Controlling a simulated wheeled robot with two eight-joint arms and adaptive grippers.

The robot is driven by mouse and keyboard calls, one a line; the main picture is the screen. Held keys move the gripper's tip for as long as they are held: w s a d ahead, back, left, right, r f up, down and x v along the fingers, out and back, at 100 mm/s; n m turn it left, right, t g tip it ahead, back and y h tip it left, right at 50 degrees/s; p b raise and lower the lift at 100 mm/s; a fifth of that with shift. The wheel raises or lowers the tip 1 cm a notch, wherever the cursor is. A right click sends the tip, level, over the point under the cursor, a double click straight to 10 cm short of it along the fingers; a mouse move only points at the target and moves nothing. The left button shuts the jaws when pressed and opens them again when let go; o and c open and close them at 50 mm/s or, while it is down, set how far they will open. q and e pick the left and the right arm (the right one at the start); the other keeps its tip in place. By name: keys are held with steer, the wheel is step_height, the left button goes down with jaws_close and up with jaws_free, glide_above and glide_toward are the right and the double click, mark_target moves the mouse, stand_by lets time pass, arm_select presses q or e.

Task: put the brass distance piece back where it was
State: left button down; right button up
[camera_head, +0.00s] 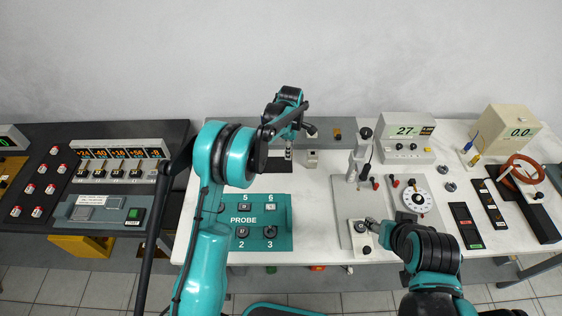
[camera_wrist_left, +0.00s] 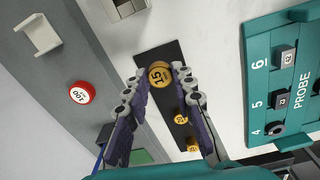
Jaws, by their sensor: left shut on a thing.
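A round brass piece marked 15 (camera_wrist_left: 159,75) sits between the fingertips of my left gripper (camera_wrist_left: 159,80) in the left wrist view. My left gripper is shut on it. It is over the far end of a black strip (camera_wrist_left: 172,57); I cannot tell whether it touches the strip. Smaller-looking brass pieces (camera_wrist_left: 180,119) lie along the same strip. In the head view my left gripper (camera_head: 289,153) points down beside the black strip (camera_head: 272,165), behind the teal PROBE board. My right gripper (camera_head: 371,223) is low over the grey plate; its fingers are too small to read.
The teal PROBE board (camera_head: 233,244) with several blocks lies in front of the strip. A grey bar (camera_wrist_left: 60,60) with a red disc marked 100 (camera_wrist_left: 81,92) runs behind it. A small grey block (camera_head: 311,159) stands right of the gripper.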

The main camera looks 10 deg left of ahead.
mark_target(281, 164)
arm_select(q)
steer(key=a+f, duration=0.1)
steer(key=a, duration=0.2)
steer(key=shift+f, duration=0.4)
step_height(281, 164, down, 4)
steer(key=shift+f+b, duration=0.1)
steer(key=shift+b, duration=0.75)
steer(key=c, duration=1.3)
jaws_free()
